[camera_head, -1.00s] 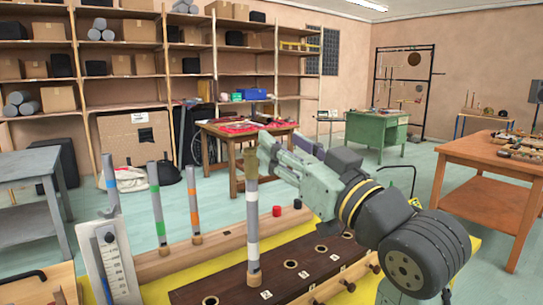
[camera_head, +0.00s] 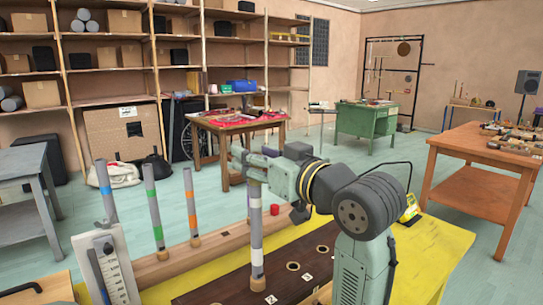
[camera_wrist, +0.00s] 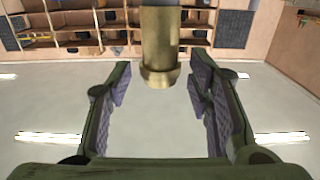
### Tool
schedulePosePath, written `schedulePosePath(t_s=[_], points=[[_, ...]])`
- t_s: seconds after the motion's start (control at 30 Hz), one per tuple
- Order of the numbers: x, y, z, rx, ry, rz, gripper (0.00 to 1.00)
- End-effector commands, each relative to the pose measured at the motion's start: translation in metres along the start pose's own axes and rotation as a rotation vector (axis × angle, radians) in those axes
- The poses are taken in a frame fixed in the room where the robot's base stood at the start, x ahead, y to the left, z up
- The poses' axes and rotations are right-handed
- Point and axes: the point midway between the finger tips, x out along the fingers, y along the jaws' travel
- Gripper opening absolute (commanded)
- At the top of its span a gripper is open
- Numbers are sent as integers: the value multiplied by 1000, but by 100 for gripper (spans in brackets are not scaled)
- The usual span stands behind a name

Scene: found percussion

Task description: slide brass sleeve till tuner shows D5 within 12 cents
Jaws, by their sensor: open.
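A grey tube with a white band (camera_head: 256,222) stands upright in a hole of the dark wooden block (camera_head: 215,288). The brass sleeve (camera_wrist: 160,45) shows in the wrist view, upright and centred between my fingers. In the head view my gripper and wrist largely hide it at the tube's top. My gripper (camera_head: 245,160) is at the height of the tube's top; in the wrist view (camera_wrist: 160,90) its fingers are open, with a gap on each side of the sleeve. A small yellow-green device (camera_head: 410,208) stands behind my arm; I cannot tell if it is the tuner, and no reading is legible.
Several colour-banded tubes (camera_head: 154,213) stand left on a lighter wooden rail (camera_head: 208,241). A white scale plate (camera_head: 104,262) stands at front left. A red cap (camera_head: 275,209) lies behind the banded tube. The yellow mat (camera_head: 440,245) is clear at right.

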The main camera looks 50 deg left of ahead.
Motion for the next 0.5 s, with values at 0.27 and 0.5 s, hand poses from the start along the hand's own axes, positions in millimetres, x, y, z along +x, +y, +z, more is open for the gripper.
schedulePosePath(t_s=[0.27,0.5], points=[[9,0,0,0,1,1,47],[9,0,0,0,1,1,40]])
